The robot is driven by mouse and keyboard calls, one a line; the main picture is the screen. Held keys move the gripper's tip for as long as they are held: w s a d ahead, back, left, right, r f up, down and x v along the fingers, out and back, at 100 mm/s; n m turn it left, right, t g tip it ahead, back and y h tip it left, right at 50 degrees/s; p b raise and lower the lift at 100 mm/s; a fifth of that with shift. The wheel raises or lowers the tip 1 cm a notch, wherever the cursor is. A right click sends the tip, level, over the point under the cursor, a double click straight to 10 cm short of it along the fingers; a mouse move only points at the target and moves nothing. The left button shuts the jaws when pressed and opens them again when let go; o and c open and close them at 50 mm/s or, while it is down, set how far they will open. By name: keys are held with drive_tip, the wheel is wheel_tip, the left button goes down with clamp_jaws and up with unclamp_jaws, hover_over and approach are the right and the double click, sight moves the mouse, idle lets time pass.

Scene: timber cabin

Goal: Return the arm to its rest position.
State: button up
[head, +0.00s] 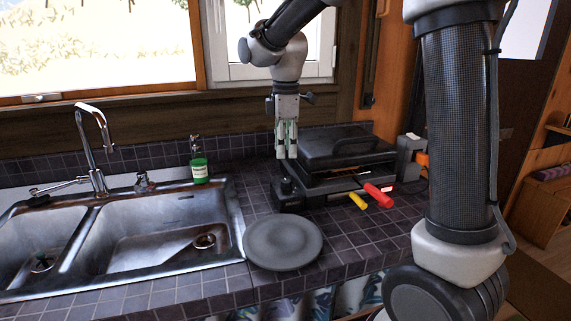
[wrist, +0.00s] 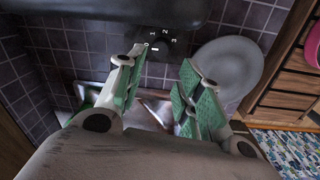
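My gripper (head: 287,150) points down over the tiled counter, at the left end of a black appliance with a lid (head: 345,147). In the wrist view my gripper (wrist: 163,72) has its two green-padded fingers apart with nothing between them. A numbered dial (wrist: 157,40) of the appliance shows just beyond the fingertips there. Whether the fingers touch the appliance I cannot tell.
A grey plate (head: 283,242) lies on the counter in front of the appliance. A red handle (head: 378,195) and a yellow handle (head: 358,201) stick out near it. A green bottle (head: 199,169) stands behind the metal sink (head: 160,235). A tall faucet (head: 92,150) rises at left.

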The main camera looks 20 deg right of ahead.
drive_tip(key=shift+r, duration=0.95)
drive_tip(key=s+d+r+m+t, duration=0.2)
drive_tip(key=s+d+r+m, duration=0.2)
drive_tip(key=s+d+m, duration=0.7)
drive_tip(key=s+d+f+m+t, duration=0.1)
drive_tip(key=s+d+m, duration=0.1)
drive_tip(key=s, duration=0.5)
drive_tip(key=s+d+f+m, duration=0.2)
drive_tip(key=s+m, duration=0.1)
drive_tip(key=s, duration=0.5)
drive_tip(key=shift+t, duration=0.4)
